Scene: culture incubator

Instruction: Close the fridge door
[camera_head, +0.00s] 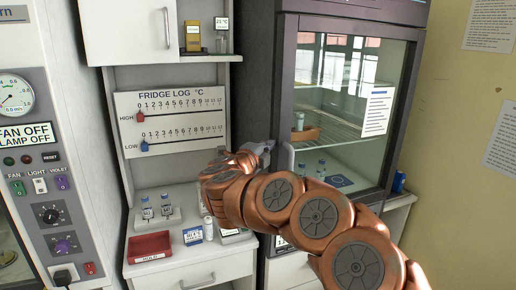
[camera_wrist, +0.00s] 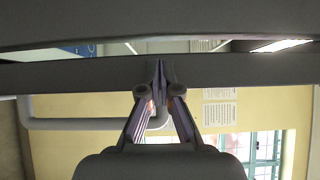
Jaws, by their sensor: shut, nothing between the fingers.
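The fridge with its dark-framed glass door (camera_head: 345,75) stands at the right in the head view, with shelves showing through the glass. My gripper (camera_head: 264,150) is at the left edge of the door frame. In the wrist view my gripper (camera_wrist: 160,70) is shut and empty, its fingertips together at a dark horizontal bar (camera_wrist: 60,77) that looks like the door's edge. Whether they touch it I cannot tell. A bright gap lies between this bar and another dark band above. A pale bent bar (camera_wrist: 80,124), perhaps the handle, is beside the fingers. My arm covers the door's lower left.
A paper notice (camera_head: 377,111) is on the glass. Left of the fridge are a log board (camera_head: 172,120), a counter with vials, a red tray (camera_head: 149,247) and a white cabinet (camera_head: 124,30). A blue can (camera_head: 398,182) stands right of the fridge.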

